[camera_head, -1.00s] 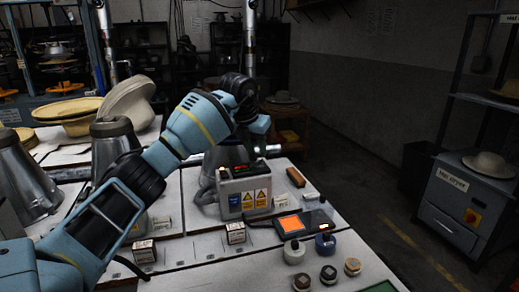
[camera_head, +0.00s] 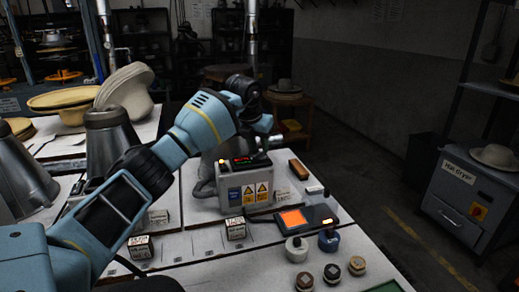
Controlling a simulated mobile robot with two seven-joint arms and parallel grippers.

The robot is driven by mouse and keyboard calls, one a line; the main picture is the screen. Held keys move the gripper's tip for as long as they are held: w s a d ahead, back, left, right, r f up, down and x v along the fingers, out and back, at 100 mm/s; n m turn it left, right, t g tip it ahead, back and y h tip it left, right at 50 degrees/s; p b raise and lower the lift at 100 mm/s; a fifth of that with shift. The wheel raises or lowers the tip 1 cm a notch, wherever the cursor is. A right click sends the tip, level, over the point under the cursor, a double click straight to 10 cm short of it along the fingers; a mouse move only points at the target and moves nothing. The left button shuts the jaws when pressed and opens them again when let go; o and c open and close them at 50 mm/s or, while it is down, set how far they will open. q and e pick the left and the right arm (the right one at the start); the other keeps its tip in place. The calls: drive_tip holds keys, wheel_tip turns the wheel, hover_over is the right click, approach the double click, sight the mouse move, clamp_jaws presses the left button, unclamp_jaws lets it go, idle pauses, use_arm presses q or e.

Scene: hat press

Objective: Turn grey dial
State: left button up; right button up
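A pale grey dial (camera_head: 296,249) stands on the front right of the white worktop (camera_head: 240,270), next to a blue dial (camera_head: 328,241). My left arm reaches from the lower left across the worktop. Its gripper (camera_head: 271,146) is above the back right of a grey control box (camera_head: 235,185), behind and well apart from the grey dial. The fingers are small and dark here, so their opening does not show. My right gripper is not in view.
Brown (camera_head: 305,281), black (camera_head: 332,272) and tan (camera_head: 357,265) knobs stand in front of the dials. Metal cones (camera_head: 108,142) and hats (camera_head: 128,88) stand at the left. A hat dryer (camera_head: 468,195) stands across the floor at right.

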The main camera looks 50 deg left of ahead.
use_arm(q)
drive_tip(key=shift+x, duration=1.1)
clamp_jaws()
